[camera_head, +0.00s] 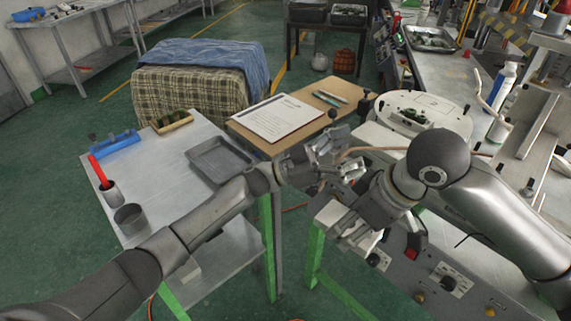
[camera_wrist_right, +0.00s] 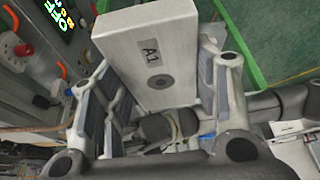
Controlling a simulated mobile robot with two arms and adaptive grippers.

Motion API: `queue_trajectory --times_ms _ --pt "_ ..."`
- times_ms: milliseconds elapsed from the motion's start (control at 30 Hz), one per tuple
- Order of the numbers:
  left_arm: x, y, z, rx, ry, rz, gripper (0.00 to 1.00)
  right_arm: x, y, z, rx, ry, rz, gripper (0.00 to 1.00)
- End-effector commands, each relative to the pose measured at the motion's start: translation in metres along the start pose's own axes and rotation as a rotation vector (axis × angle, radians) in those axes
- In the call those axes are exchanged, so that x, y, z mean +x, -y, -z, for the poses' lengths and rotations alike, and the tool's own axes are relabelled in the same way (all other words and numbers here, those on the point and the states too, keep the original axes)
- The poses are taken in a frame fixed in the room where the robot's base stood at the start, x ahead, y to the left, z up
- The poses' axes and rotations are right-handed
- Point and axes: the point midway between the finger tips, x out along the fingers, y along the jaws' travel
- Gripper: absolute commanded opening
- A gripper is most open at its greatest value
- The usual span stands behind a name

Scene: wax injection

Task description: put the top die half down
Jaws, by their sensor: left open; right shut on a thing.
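The top die half (camera_wrist_right: 160,60) is a pale metal block marked A1 with a round dark spot, large in the right wrist view. My right gripper (camera_head: 354,220) is shut on it, with a finger along each side of the block. My left gripper (camera_head: 330,154) is open, just above and left of the right one, near the wooden table's front edge. I cannot tell whether the block touches a surface.
A wooden table (camera_head: 295,134) holds a paper sheet (camera_head: 277,117) and pens. A grey metal table (camera_head: 170,190) at left holds a shallow tray (camera_head: 219,160), a cup (camera_head: 130,217) and a blue holder (camera_head: 115,145). The machine's control panel (camera_head: 440,279) is close below my right arm.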

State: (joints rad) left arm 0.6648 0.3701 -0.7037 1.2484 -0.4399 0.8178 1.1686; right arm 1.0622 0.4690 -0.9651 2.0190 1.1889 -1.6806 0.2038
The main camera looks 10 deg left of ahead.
Motion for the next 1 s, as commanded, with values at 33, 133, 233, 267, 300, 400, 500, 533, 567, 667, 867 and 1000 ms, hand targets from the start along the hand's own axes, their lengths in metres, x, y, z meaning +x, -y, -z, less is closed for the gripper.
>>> queue_trajectory --times_ms 33,133,233,267,300,400,500,533,567,667,867,1000 --pt "0.0 -0.005 0.009 0.02 0.014 -0.076 0.8 -0.001 0.0 0.001 0.0 -0.002 -0.001 0.23" --pt "-0.004 -0.017 0.021 0.037 0.056 -0.226 0.8 -0.001 0.0 0.001 0.0 -0.002 -0.001 0.23" --pt "-0.015 -0.028 0.028 0.044 0.121 -0.368 0.8 -0.001 0.0 0.001 0.0 -0.002 -0.001 0.23" --pt "-0.02 -0.03 0.03 0.044 0.145 -0.409 0.8 -0.001 0.0 0.001 0.0 -0.002 -0.001 0.23" --pt "-0.027 -0.033 0.032 0.043 0.181 -0.461 0.8 -0.001 0.0 0.001 0.0 -0.002 -0.001 0.23" --pt "-0.047 -0.038 0.037 0.031 0.281 -0.585 0.8 -0.001 0.0 0.001 0.0 -0.002 -0.001 0.23" --pt "-0.07 -0.04 0.042 0.009 0.392 -0.689 0.8 -0.001 0.0 0.001 0.0 -0.002 -0.001 0.23" --pt "-0.077 -0.04 0.043 0.001 0.425 -0.716 0.8 -0.001 0.0 0.001 0.0 -0.002 -0.001 0.23" --pt "-0.084 -0.04 0.045 -0.007 0.457 -0.74 0.8 -0.001 0.0 0.001 0.0 -0.002 -0.001 0.23" --pt "-0.104 -0.039 0.05 -0.035 0.55 -0.802 0.8 -0.001 0.0 0.001 0.0 -0.002 -0.001 0.23" --pt "-0.127 -0.037 0.057 -0.072 0.658 -0.861 0.8 -0.001 0.0 0.001 0.0 -0.002 0.0 0.23" --pt "-0.128 -0.042 0.054 -0.079 0.675 -0.872 0.8 -0.001 0.0 0.001 0.0 -0.002 0.0 0.23"
